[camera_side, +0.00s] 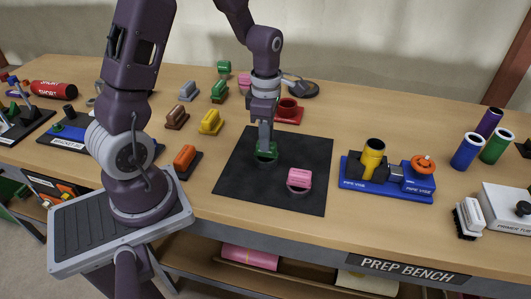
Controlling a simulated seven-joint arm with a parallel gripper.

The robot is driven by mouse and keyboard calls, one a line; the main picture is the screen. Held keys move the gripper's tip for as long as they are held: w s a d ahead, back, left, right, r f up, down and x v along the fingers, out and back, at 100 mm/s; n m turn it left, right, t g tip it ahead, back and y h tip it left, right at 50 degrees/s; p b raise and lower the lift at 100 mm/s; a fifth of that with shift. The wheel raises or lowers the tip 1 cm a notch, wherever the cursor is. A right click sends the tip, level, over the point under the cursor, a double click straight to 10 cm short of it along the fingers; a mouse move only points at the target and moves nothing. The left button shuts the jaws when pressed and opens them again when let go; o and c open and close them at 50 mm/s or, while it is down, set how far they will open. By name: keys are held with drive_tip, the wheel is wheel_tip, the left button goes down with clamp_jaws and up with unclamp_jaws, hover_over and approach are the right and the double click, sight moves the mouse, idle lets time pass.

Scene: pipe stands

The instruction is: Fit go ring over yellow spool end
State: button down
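A yellow spool (371,162) stands upright in the blue pipe vise (386,188), right of the black mat; its top end looks dark and open. On the mat (245,192) are a green ring piece (272,154) and a pink ring piece (299,180). Which of them is the go ring I cannot tell, as no label is readable. My gripper (265,146) points down at the green piece and partly covers it. Its fingertips are at or on the green piece; whether they are closed on it is too small to tell.
A red fitting (289,110) stands behind the mat. An orange handwheel (423,164) is on the vise's right side. Blue, green and purple tubes stand at the right.

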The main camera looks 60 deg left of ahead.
drive_tip(key=shift+r, duration=0.2)
drive_tip(key=shift+r, duration=3.85)
drive_tip(key=w+d+r+n, duration=0.1)
drive_tip(key=w+d+r, duration=0.15)
drive_tip(key=w, duration=0.55)
drive_tip(key=w+d+r, duration=0.2)
drive_tip(key=w+r, duration=0.2)
drive_tip(key=w, duration=0.3)
drive_tip(key=w+d+r, duration=0.1)
drive_tip(key=w+d, duration=0.1)
drive_tip(key=d, duration=0.4)
drive_tip(key=w+d+r+m, duration=0.1)
drive_tip(key=w+d+r, duration=0.1)
drive_tip(key=d, duration=0.5)
drive_tip(key=shift+r, duration=0.15)
drive_tip(key=shift+w, duration=0.1)
